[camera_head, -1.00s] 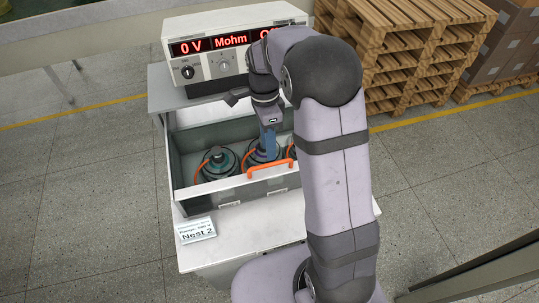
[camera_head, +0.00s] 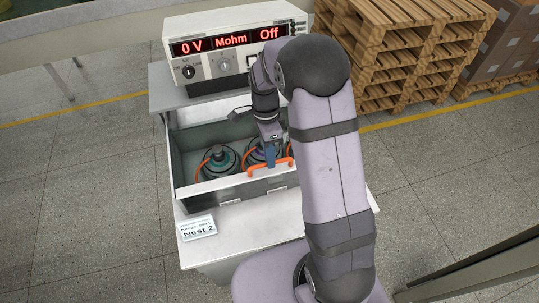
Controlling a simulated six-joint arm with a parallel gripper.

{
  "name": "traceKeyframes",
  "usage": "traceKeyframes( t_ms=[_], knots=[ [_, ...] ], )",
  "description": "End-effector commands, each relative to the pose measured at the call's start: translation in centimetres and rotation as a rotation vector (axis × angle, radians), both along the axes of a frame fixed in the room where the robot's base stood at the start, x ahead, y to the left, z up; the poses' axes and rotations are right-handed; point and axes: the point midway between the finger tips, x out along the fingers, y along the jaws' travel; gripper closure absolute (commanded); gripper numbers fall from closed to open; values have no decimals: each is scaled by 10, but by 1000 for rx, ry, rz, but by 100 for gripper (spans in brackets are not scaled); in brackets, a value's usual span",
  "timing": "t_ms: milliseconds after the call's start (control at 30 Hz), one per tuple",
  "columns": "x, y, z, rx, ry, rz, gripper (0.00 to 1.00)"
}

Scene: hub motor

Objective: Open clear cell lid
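The test cell is an open-looking grey box (camera_head: 178,160) on a white-topped table. An orange handle (camera_head: 285,172) stands at its front edge, right of the middle. The clear lid itself is hard to make out; I cannot tell its exact outline or angle. My gripper (camera_head: 270,164) reaches down over the box from behind, with its blue fingertips at the left part of the handle. I cannot tell whether they touch or hold it. Hub motors with orange cables sit inside, one at the left (camera_head: 216,162) and one partly hidden behind my gripper. My arm hides the box's right side.
A tester (camera_head: 225,48) reading "0 V", "Mohm" and "Off" stands behind the box. A "Nest 2" card (camera_head: 197,228) lies at the table's (camera_head: 240,232) front left. Wooden pallets (camera_head: 400,45) and boxes (camera_head: 505,45) are at the back right.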

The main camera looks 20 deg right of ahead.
Motion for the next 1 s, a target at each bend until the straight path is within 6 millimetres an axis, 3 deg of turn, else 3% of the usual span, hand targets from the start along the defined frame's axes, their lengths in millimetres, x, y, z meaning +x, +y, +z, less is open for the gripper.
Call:
traceKeyframes(
  t_ms=[267,1000],
  knots=[
    [14,0,1,0,-1,0,100],
    [112,0,1,0,-2,0,100]
  ],
)
